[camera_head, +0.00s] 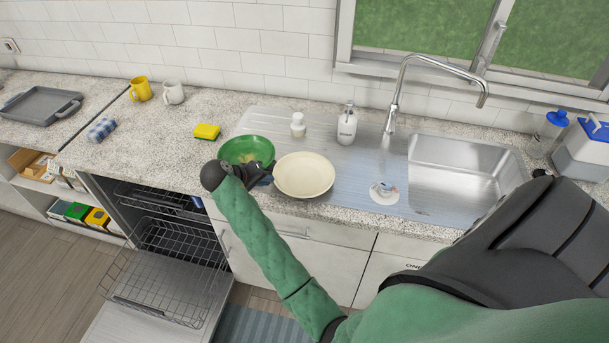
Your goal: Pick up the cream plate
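The cream plate (304,176) lies on the ribbed steel drainboard left of the sink, close to the counter's front edge. It is round and looks empty. A green bowl (247,148) stands just left of it, with something pale inside. My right gripper (268,171) is dark and small in view, at the plate's left rim and in front of the bowl. Its fingers blend together, so I cannot tell whether they touch the plate or how far apart they are. My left gripper is out of view.
A faucet (397,95) and sink (462,175) are on the right. A soap dispenser (347,126) and a small white bottle (298,126) stand behind the plate. A yellow sponge (207,131) lies left. The dishwasher rack (170,270) is pulled out below.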

